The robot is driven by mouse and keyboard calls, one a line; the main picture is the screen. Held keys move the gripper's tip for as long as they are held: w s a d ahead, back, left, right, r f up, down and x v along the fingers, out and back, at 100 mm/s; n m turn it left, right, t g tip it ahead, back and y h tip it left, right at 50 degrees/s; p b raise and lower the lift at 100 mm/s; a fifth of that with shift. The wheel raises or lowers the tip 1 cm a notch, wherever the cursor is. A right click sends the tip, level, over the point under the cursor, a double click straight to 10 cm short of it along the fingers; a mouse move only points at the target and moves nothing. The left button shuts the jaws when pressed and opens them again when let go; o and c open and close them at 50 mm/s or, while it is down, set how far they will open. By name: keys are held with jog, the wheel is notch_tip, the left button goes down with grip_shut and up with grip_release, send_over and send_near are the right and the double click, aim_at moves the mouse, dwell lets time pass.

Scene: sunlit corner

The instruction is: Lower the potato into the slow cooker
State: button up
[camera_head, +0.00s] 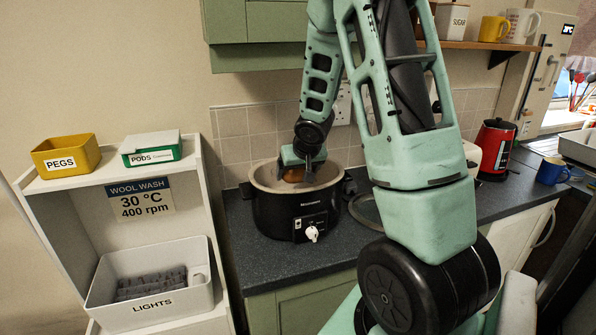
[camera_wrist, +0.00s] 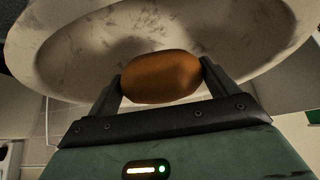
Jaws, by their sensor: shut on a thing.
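The potato (camera_wrist: 160,77) is brown and oval, held crosswise between the two fingers of my gripper (camera_wrist: 160,80) in the wrist view. In the head view my gripper (camera_head: 308,172) points down inside the mouth of the slow cooker, and a bit of the potato (camera_head: 293,174) shows beside it. The slow cooker (camera_head: 275,217) is black with a pale inner pot and a white dial, and stands open on the counter. I cannot tell whether the potato touches the pot's bottom.
A glass lid (camera_head: 366,212) lies on the dark counter right of the cooker, partly behind my arm. A red kettle (camera_head: 494,150) and blue mug (camera_head: 552,171) stand farther right. A white shelf unit with a LIGHTS bin (camera_head: 150,310) is at left. Counter in front is clear.

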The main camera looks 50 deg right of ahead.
jog(key=shift+f+b, duration=1.55)
jog(key=shift+f, duration=0.35)
jog(key=shift+f+b, duration=1.5)
jog(key=shift+f, duration=0.2)
dwell(0.3)
jog(key=o, duration=0.9)
jog(key=shift+o, duration=0.2)
jog(key=shift+r, duration=0.1)
jog(key=p+v, duration=0.9)
jog(key=v, duration=0.7)
jog(key=shift+r, duration=0.25)
jog(key=shift+s+a+r+p, duration=0.2)
jog(key=shift+s+r+p, duration=0.1)
jog(key=shift+s, duration=0.05)
